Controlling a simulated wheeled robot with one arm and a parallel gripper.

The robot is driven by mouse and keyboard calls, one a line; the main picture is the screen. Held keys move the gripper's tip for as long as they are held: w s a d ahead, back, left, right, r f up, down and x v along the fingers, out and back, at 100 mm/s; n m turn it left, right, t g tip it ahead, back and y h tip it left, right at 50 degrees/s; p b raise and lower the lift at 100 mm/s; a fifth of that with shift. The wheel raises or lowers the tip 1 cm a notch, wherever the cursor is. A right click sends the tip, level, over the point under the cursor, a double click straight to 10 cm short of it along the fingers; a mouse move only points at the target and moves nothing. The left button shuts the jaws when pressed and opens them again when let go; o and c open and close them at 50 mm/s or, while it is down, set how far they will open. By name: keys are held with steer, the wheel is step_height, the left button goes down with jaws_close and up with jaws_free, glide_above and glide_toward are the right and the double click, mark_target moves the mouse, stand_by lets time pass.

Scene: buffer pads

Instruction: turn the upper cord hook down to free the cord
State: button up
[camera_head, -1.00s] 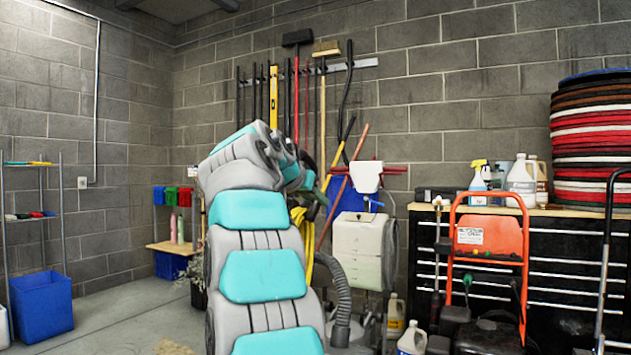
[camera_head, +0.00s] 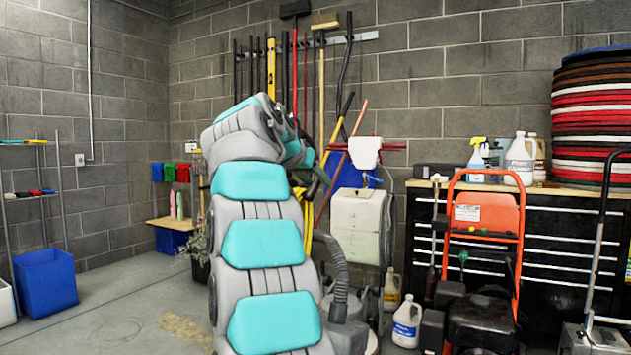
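A floor machine with a white tank (camera_head: 357,225) and a red-ended handle (camera_head: 394,147) stands behind and right of my arm. A yellow cord (camera_head: 308,212) hangs in a loop left of the tank, partly covered by my arm. I cannot make out the upper cord hook; it is hidden or too small. My grey and teal arm rises through the middle of the picture and bends away at the top. My gripper is hidden behind it, so its relation to the cord does not show.
An orange-framed machine (camera_head: 486,212) stands right of the tank, before a black drawer cabinet (camera_head: 560,240) with bottles and stacked pads (camera_head: 592,125) on top. Jugs (camera_head: 407,322) stand on the floor. A blue bin (camera_head: 46,283) is far left. The floor between bin and arm is clear.

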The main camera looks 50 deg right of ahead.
steer(key=v, duration=0.7)
steer(key=shift+a+r, duration=0.2)
steer(key=shift+a, duration=0.15)
steer(key=shift+s, duration=0.1)
